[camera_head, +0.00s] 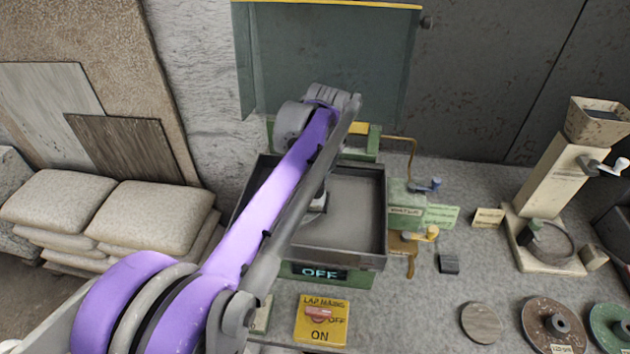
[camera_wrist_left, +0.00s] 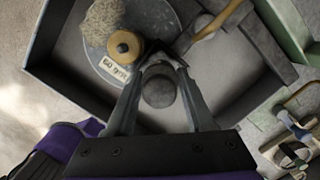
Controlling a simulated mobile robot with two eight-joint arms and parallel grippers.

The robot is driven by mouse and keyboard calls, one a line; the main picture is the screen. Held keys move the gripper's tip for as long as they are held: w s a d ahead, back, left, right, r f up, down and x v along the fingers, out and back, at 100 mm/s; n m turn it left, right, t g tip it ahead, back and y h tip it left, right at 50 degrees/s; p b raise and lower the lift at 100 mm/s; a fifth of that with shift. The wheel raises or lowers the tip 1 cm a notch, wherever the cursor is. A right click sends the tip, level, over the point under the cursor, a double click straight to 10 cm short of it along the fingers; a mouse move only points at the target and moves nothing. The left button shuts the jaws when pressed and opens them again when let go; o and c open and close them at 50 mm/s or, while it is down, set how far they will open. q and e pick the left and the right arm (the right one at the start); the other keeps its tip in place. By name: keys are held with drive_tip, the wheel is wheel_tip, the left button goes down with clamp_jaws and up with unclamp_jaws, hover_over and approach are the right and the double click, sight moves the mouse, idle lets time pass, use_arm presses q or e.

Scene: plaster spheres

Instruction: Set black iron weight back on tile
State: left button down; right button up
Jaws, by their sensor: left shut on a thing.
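My left gripper (camera_wrist_left: 165,72) reaches over the grey tray (camera_head: 368,262), and my own arm covers much of it in the head view. Its fingers are shut on a dark round piece, which I take to be the black iron weight (camera_wrist_left: 158,88). The weight cannot be made out in the head view. A small dark square piece (camera_head: 448,263) lies on the bench right of the tray and may be the tile; I cannot tell for sure. My right gripper is not in view.
In the tray, the wrist view shows a round plate (camera_wrist_left: 84,36) labelled 60 grit, a rough plaster lump (camera_wrist_left: 108,18) and a brass-coloured knob (camera_wrist_left: 125,46). A yellow switch panel (camera_head: 304,328) is in front. Round discs (camera_head: 482,322) lie right.

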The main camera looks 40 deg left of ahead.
use_arm(q)
drive_tip(key=shift+f+b, duration=0.35)
drive_tip(key=shift+f, duration=0.4)
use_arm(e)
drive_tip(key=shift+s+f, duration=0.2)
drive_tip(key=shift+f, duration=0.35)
use_arm(q)
drive_tip(key=shift+c, duration=0.9)
unclamp_jaws()
drive_tip(key=shift+r, duration=0.15)
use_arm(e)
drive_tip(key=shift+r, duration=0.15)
use_arm(q)
drive_tip(key=shift+r+p, duration=1.05)
drive_tip(key=shift+r, duration=0.9)
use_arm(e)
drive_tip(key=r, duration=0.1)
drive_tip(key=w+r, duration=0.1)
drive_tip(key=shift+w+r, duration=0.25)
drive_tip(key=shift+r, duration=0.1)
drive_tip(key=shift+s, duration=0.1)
use_arm(q)
drive_tip(key=shift+d+f, duration=0.1)
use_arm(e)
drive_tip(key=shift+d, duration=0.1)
